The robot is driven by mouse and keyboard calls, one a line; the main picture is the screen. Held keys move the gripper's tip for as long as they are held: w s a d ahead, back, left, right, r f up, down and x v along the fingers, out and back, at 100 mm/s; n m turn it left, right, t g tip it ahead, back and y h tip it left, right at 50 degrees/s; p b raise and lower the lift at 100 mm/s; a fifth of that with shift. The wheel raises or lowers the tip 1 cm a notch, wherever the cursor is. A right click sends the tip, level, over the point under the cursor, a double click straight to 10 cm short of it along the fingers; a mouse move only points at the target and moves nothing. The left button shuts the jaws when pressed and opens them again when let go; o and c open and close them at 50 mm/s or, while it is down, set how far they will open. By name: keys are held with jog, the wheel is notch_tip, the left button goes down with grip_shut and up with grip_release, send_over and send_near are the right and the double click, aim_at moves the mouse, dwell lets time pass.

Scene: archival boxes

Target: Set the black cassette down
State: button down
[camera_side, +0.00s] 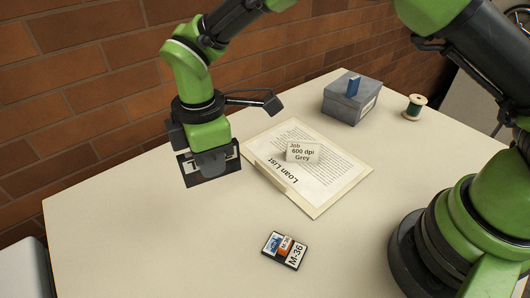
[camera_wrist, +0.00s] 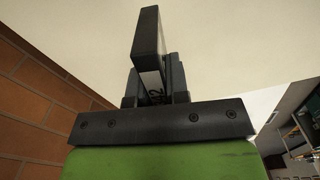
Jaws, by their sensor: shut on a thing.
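The black cassette (camera_side: 190,173) is in my gripper (camera_side: 212,163) at the left of the side view. It is held upright on edge, with a white label strip partly hidden by the fingers. In the wrist view the cassette (camera_wrist: 146,34) shows edge-on between the fingers of my gripper (camera_wrist: 156,85), with part of its label visible. The gripper is shut on it. The cassette is over the left part of the table; I cannot tell whether its lower edge touches the top.
A flat black case marked M-36 (camera_side: 295,256) lies at the front. A Loan List sheet (camera_side: 335,180) with a Job card (camera_side: 302,153) on it lies mid-table. A grey box (camera_side: 345,104) with a blue piece (camera_side: 353,86) and a green thread spool (camera_side: 415,106) stand behind. The front left is clear.

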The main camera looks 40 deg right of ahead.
jog(key=shift+w+d+r, duration=0.1)
jog(key=shift+d+r, duration=0.05)
jog(key=shift+d, duration=0.05)
jog(key=w+d+m, duration=0.3)
jog(key=d+m, duration=0.5)
jog(key=d, duration=2)
jog(key=s+d+f+m, duration=0.1)
jog(key=s+d+m, duration=0.6)
jog(key=s+d, duration=1.15)
jog(key=f, duration=0.2)
jog(key=w+d+f, duration=0.1)
jog(key=f, duration=0.1)
jog(key=shift+w, duration=0.1)
jog(key=shift+f, duration=2.35)
jog(key=shift+f, duration=0.15)
